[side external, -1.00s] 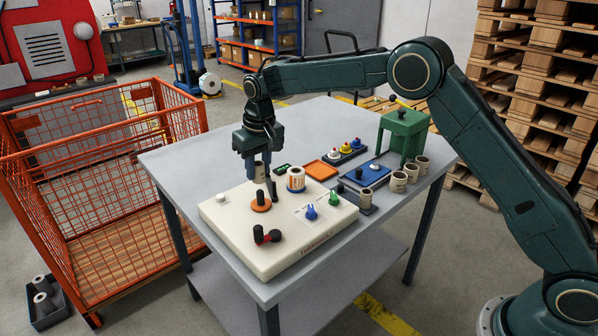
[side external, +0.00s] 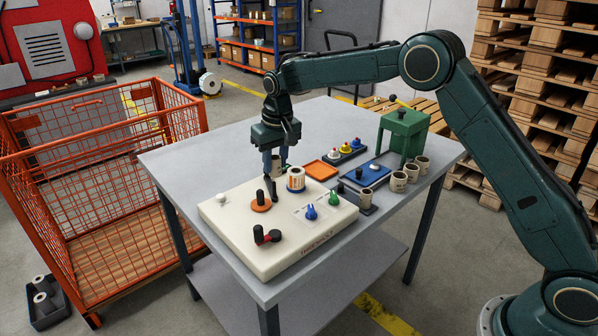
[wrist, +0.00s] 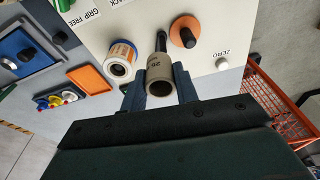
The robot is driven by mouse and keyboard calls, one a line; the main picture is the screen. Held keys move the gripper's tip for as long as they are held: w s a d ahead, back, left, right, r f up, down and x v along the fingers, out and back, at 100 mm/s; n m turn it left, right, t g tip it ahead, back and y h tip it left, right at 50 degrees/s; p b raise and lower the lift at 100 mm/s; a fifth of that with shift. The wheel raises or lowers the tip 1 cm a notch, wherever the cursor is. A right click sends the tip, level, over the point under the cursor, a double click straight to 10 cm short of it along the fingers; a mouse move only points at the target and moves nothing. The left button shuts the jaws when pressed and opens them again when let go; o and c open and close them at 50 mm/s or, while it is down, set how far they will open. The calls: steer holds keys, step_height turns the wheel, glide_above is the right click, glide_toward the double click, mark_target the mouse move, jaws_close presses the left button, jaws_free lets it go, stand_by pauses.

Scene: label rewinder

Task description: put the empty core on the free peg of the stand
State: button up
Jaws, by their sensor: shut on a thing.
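The empty core (side external: 277,168), a beige cardboard tube, is held between the two fingers of my gripper (side external: 275,160), above the back of the cream rewinder (side external: 225,217). In the wrist view, the core (wrist: 159,82) shows its open end between the fingertips (wrist: 158,92). A black post (wrist: 160,42) shows just beyond it. A low dark stand (side external: 356,205) sits right of the rewinder. It carries a core (side external: 366,197), and a bare black peg (side external: 341,188) shows at its left. My gripper is well left of this stand.
A label roll (side external: 296,180) and an orange-based spindle (side external: 260,201) stand on the rewinder near my gripper. The table's far left is clear.

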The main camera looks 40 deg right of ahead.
mark_target(341, 185)
steer(key=s+d+m, duration=0.2)
steer(key=s+d, duration=0.1)
steer(key=d, duration=0.6)
steer(key=s+d+m, duration=0.2)
steer(key=s+d, duration=0.1)
steer(key=d, duration=0.6)
steer(key=shift+d+m+h, duration=0.3)
steer(key=shift+m, duration=0.1)
steer(key=shift+f, duration=0.35)
steer(key=shift+f, duration=5.25)
steer(key=shift+r, duration=0.2)
steer(key=o, duration=0.8)
steer(key=shift+s+a, duration=0.1)
steer(key=shift+s, duration=0.05)
